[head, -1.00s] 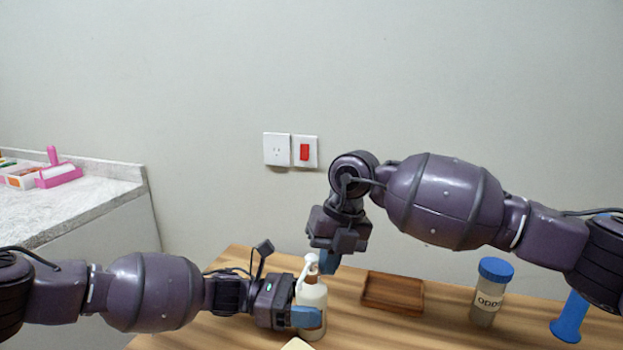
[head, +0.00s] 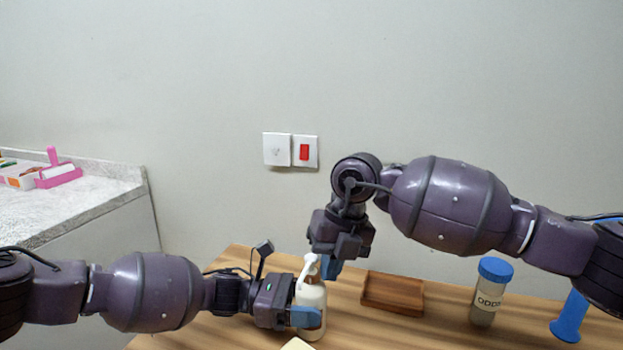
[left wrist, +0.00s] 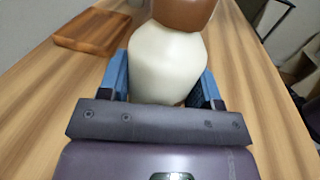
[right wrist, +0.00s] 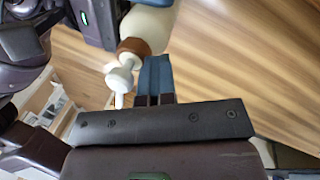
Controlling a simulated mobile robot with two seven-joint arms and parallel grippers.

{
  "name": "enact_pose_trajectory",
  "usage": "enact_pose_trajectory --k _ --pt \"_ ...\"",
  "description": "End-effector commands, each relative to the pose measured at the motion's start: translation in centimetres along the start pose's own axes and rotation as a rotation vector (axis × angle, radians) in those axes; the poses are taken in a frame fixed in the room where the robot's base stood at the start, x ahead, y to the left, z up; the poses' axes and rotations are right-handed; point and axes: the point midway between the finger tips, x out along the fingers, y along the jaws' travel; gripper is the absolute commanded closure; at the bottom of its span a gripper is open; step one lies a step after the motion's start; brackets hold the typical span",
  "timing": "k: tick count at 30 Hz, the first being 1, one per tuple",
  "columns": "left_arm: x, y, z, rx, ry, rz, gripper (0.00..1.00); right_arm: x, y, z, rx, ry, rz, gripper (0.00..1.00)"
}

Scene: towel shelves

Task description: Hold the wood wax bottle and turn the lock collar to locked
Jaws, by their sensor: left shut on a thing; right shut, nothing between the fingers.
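The wood wax bottle (head: 311,297) is cream-white with a white pump head (head: 308,268) and stands upright on the wooden table. Its brown collar (right wrist: 133,48) shows in the right wrist view below the white pump. My left gripper (head: 305,317) is shut on the bottle's body; in the left wrist view the blue fingers lie on both sides of the cream body (left wrist: 167,65). My right gripper (head: 331,268) is shut and empty, pointing down just right of the pump head. In the right wrist view its closed blue fingers (right wrist: 155,75) are beside the collar; contact cannot be told.
A wooden tray (head: 393,305) lies right of the bottle. A labelled jar with a blue lid (head: 495,268) and a blue object (head: 570,318) stand farther right. A pale item (head: 298,344) is at the front edge. A stone counter (head: 75,205) is at left.

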Motion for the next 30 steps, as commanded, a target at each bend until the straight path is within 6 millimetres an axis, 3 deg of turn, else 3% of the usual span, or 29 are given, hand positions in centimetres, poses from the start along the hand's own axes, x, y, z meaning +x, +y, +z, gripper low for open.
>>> enact_pose_trajectory --k 17,30 --pt "0.1 0.0 0.0 0.000 0.000 0.000 0.70 -0.5 -0.5 -0.3 -0.002 0.001 0.002 1.00" --pt "0.0 0.0 0.0 0.000 0.000 0.000 0.70 -4.4 0.4 -0.2 -0.001 -0.001 0.001 1.00"
